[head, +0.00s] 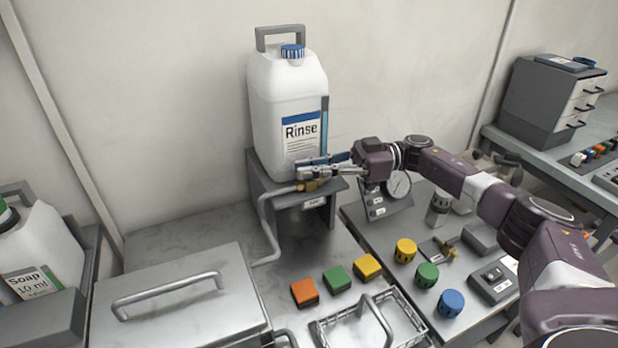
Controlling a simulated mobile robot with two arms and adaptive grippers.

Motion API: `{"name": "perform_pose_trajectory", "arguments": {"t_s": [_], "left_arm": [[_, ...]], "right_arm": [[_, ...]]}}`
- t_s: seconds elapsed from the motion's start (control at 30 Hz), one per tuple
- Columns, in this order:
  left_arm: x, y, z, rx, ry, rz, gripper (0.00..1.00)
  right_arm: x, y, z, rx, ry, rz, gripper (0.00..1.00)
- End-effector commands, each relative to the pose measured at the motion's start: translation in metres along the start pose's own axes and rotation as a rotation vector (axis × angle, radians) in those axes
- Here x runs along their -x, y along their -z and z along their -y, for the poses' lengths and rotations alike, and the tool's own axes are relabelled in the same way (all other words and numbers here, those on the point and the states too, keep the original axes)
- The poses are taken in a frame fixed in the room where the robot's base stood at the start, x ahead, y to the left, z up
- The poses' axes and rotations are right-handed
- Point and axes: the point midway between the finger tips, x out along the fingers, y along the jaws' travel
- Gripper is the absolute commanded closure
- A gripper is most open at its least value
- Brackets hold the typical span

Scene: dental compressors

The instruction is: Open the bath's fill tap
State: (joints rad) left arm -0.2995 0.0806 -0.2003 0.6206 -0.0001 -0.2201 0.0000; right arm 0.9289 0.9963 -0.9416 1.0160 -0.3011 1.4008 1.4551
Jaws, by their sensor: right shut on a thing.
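The fill tap (309,186) is a small brass fitting at the front of the grey stand under the white Rinse canister (289,110). A grey pipe (268,228) runs from it down toward the bath (190,305), a metal box with a closed lid and a bar handle. My right gripper (308,169) reaches in from the right, level with the canister's lower front. Its fingers are shut on the tap's handle, just above the brass body; the fingers hide most of the handle, so its angle cannot be told. My left gripper is not in view.
Orange, green and yellow blocks (367,266) lie on the counter by a wire basket (372,325). Round yellow, green and blue knobs (451,303) and a gauge (398,185) stand to the right, below my right arm. A Soap canister (40,255) stands at the left.

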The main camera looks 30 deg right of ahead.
Motion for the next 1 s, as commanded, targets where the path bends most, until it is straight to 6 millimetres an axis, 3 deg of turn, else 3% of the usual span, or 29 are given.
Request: {"name": "perform_pose_trajectory", "arguments": {"t_s": [0.2,0.7,0.73,0.87,1.0], "left_arm": [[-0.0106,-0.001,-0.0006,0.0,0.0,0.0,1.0],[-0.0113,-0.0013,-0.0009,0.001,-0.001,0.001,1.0],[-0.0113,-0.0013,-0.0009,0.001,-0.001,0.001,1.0],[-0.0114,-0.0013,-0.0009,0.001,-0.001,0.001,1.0],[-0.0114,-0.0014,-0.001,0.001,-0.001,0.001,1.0]], "right_arm": [[-0.0003,0.0019,-0.0009,0.003,0.051,-0.007,1.0],[-0.0001,0.0036,-0.0004,0.004,0.065,-0.007,1.0],[-0.0002,0.0037,-0.0004,0.004,0.065,-0.008,0.87],[-0.0002,0.0029,-0.0002,0.003,0.065,-0.006,0.72],[-0.0003,0.002,-0.0001,0.003,0.065,-0.005,0.72]]}}
